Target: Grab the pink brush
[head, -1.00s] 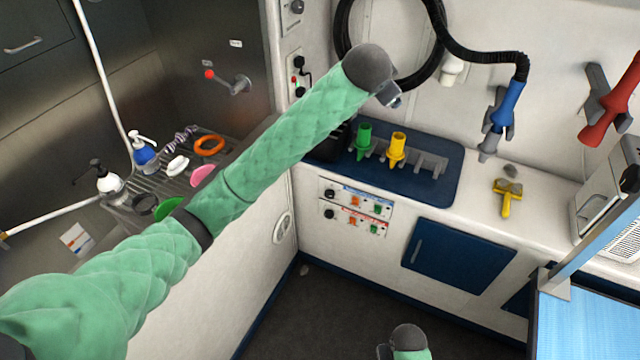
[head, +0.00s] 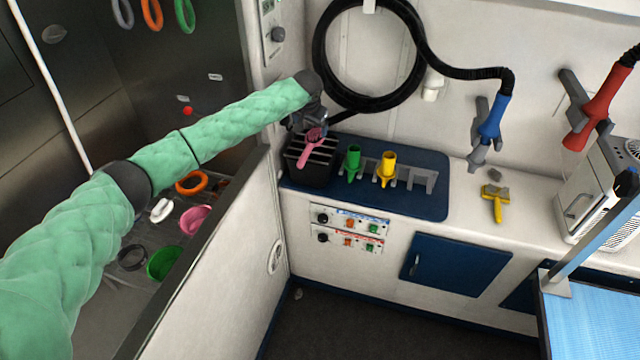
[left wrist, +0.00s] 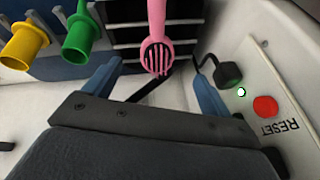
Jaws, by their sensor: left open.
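The pink brush (head: 308,146) stands tilted in a black slotted holder (head: 308,178) on the counter. In the left wrist view the brush (left wrist: 157,40) shows its bristled end toward me, against the dark slots of the holder (left wrist: 186,32). My left gripper (head: 310,122) is at the brush's upper end in the head view and partly overlaps it. In the left wrist view the jaws of my left gripper (left wrist: 155,78) are apart, with the brush in the gap in the picture; I cannot tell whether they touch it. My right gripper is out of view.
A green nozzle (head: 352,163) and a yellow nozzle (head: 387,168) stand right of the holder on a blue mat (head: 425,205). A black hose (head: 318,60) hangs behind. A white partition (head: 215,285) separates the tub with bowls. A yellow tool (head: 496,203) lies on the counter.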

